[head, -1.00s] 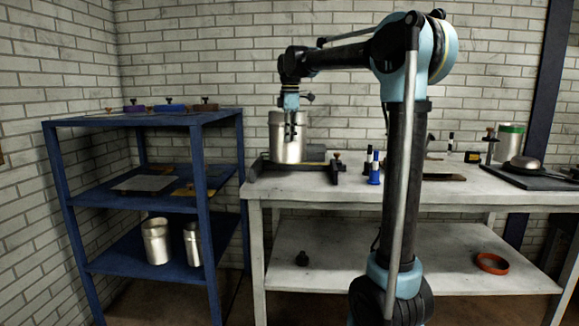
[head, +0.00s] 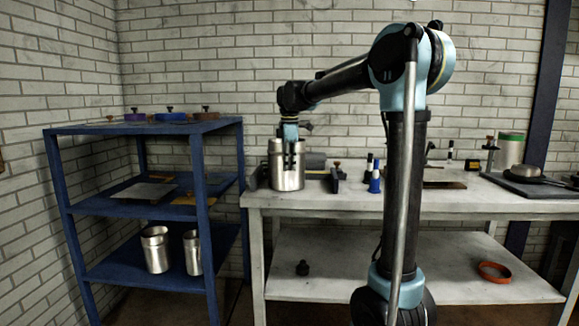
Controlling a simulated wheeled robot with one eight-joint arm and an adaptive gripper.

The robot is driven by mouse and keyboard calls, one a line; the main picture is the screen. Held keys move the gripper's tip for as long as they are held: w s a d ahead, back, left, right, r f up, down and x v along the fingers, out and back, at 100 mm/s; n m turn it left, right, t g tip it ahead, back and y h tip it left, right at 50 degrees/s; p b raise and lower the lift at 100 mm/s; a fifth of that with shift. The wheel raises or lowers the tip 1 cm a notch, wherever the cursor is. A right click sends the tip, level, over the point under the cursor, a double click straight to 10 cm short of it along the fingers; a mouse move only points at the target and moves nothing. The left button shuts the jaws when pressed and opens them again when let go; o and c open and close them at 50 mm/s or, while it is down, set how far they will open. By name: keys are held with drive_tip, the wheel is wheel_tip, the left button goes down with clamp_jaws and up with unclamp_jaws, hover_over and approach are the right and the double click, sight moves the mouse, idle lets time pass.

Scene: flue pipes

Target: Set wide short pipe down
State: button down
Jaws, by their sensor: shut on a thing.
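The wide short pipe (head: 287,176) is a shiny metal cylinder, upright at the left end of the grey workbench (head: 400,203). My gripper (head: 289,163) comes down from above and is shut on the pipe's near wall. The pipe's lower edge is at the bench top near its front left; I cannot tell whether it touches. The dark cradle (head: 337,177) lies just behind and beside the pipe, partly hidden by it.
A blue shelf (head: 140,199) stands left, with two metal pipes (head: 156,250) on its bottom level. Blue-based bottles (head: 375,180) stand right of the pipe. A green-banded cylinder (head: 510,150) and dark mat (head: 530,185) occupy the bench's right. An orange ring (head: 495,272) lies on the lower shelf.

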drive_tip(key=c, duration=1.8)
unclamp_jaws()
wheel_tip(320, 180, up, 12)
drive_tip(key=shift+s+r, duration=0.1)
